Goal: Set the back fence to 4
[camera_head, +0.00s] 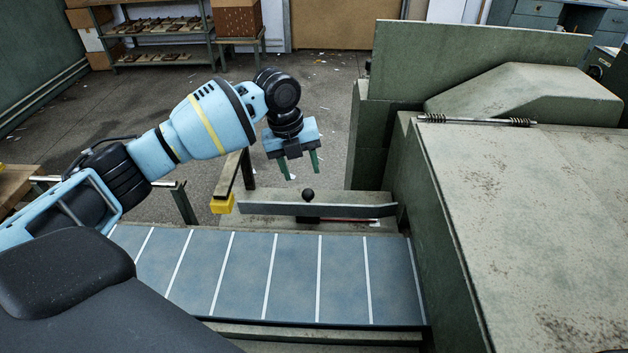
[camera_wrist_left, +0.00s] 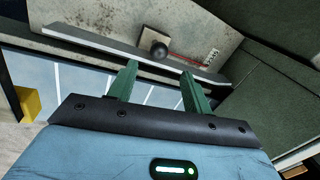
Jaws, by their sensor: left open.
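The back fence (camera_head: 265,208) is a long grey bar at the far edge of the striped feed bed. It also shows in the left wrist view (camera_wrist_left: 98,40). A round black knob (camera_head: 308,195) stands at the fence; the left wrist view shows it too (camera_wrist_left: 159,50). A red line (camera_head: 345,219) and a small pale scale (camera_wrist_left: 211,57) lie right of the knob; the scale's marks are too small to read. My left gripper (camera_head: 301,169) is open and empty, its green fingers pointing down, above and apart from the knob. My right gripper is not in view.
The blue feed bed (camera_head: 245,280) with white stripes is clear. A yellow block (camera_head: 222,204) sits at the fence's left end. The large green machine body (camera_head: 540,220) bounds the right side. Shelves (camera_head: 165,45) stand far back.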

